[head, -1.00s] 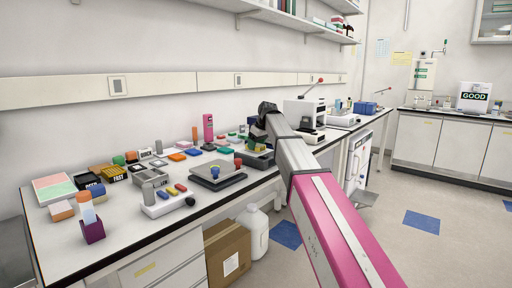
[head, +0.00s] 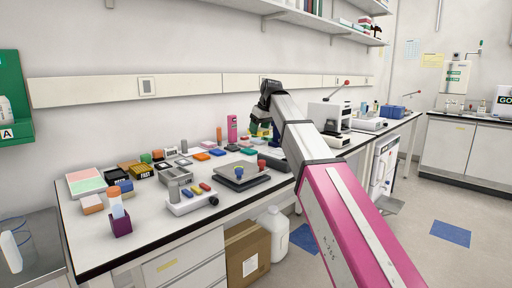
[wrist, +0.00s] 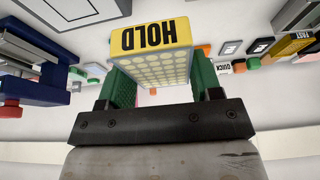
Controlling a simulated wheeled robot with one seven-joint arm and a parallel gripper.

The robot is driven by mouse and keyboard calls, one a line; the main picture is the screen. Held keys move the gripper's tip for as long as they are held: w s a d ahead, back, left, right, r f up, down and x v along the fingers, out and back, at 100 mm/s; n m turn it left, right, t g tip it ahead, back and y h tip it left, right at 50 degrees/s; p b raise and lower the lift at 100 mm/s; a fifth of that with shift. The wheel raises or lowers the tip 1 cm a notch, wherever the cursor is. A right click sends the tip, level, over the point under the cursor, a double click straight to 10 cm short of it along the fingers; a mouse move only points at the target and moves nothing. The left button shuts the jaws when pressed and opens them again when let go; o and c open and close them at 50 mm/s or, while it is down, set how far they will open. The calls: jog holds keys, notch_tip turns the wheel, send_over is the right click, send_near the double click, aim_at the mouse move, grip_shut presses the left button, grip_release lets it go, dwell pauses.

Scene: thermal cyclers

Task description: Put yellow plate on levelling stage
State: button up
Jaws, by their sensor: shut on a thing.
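The yellow plate (wrist: 152,45) shows in the wrist view, with a yellow face marked HOLD and a pale top with rows of wells. My gripper (wrist: 160,78) is shut on it, a green finger on each side. In the head view my gripper (head: 265,130) is above the back right of the bench. A bit of the yellow plate (head: 254,128) shows there, mostly hidden by the arm. A dark flat platform with blue and red knobs, which looks like the levelling stage (head: 236,180), sits at the bench's front edge, left of my gripper.
A white device with coloured bars (head: 192,201) stands left of the platform. A pink bottle (head: 232,129) stands behind it. Several small blocks and boxes crowd the bench's left and back. A white machine (head: 325,118) stands to the right. Bare bench (head: 150,240) lies at the front left.

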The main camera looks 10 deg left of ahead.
jog(key=s+a, duration=0.6)
jog(key=s, duration=0.4)
jog(key=s+a, duration=0.6)
jog(key=s, duration=0.4)
jog(key=w+d+f, duration=0.1)
jog(key=w+f, duration=0.1)
jog(key=w, duration=0.1)
jog(key=w+d+f, duration=0.2)
jog(key=w+f, duration=0.1)
jog(key=w+d+f, duration=0.2)
jog(key=w, duration=0.1)
jog(key=shift+w+d+f, duration=0.1)
jog(key=shift+w+f, duration=0.05)
jog(key=shift+w, duration=0.25)
jog(key=shift+f, duration=1.95)
jog(key=shift+f, duration=0.15)
jog(key=o, duration=1)
jog(key=v, duration=1.2)
jog(key=shift+d, duration=0.1)
